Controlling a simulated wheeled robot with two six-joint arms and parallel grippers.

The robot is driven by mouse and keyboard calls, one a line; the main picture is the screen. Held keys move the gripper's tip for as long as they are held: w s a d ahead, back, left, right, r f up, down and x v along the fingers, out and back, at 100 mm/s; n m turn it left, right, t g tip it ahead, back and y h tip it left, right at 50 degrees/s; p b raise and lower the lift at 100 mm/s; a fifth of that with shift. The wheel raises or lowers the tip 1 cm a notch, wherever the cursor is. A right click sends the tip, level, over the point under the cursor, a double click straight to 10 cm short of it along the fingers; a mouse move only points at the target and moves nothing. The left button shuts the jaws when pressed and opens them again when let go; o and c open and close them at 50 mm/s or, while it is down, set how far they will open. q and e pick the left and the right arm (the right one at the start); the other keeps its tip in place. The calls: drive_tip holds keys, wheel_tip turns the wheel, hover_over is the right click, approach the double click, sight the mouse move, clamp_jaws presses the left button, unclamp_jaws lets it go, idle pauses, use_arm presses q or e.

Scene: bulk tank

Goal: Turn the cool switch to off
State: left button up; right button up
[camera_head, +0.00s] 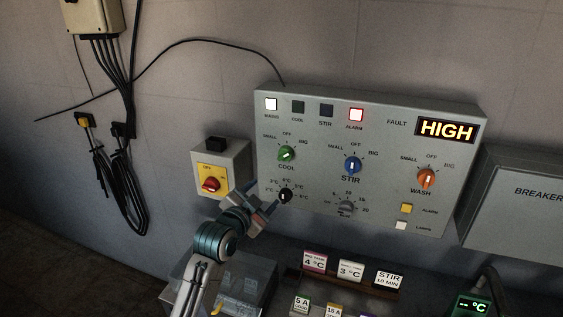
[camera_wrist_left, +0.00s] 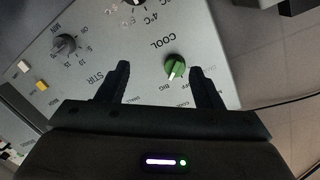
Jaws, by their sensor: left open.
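The cool switch (camera_head: 286,153) is a green round knob on the left part of the grey control panel (camera_head: 380,118), above its COOL label. In the left wrist view the knob (camera_wrist_left: 175,65) shows a white mark turned toward the BIG label. My left gripper (camera_head: 262,194) is below and left of the knob in the head view, close to the panel's lower left edge. In the left wrist view my left gripper (camera_wrist_left: 160,68) is open, with the knob seen between its fingers, nearer one finger. I see no contact with the knob. My right gripper is not in view.
A blue stir knob (camera_head: 352,164), an orange wash knob (camera_head: 426,178) and a black temperature dial (camera_head: 285,195) share the panel. Labelled cards (camera_head: 350,270) stand below.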

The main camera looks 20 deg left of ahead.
use_arm(q)
drive_tip(key=t, duration=0.1)
approach(282, 157)
drive_tip(key=shift+m, duration=0.3)
drive_tip(key=w+p, duration=0.1)
drive_tip(key=w, duration=0.1)
drive_tip(key=w+p, duration=0.1)
drive_tip(key=w, duration=0.2)
drive_tip(key=w+p, duration=0.1)
drive_tip(key=w, duration=0.2)
drive_tip(key=shift+d+f, duration=0.15)
drive_tip(key=shift+d, duration=0.25)
drive_tip(key=shift+w+d+f+p, duration=0.1)
drive_tip(key=shift+w+f+p, duration=0.1)
drive_tip(key=shift+w+p, duration=0.45)
drive_tip(key=shift+w, duration=0.15)
drive_tip(key=c, duration=1)
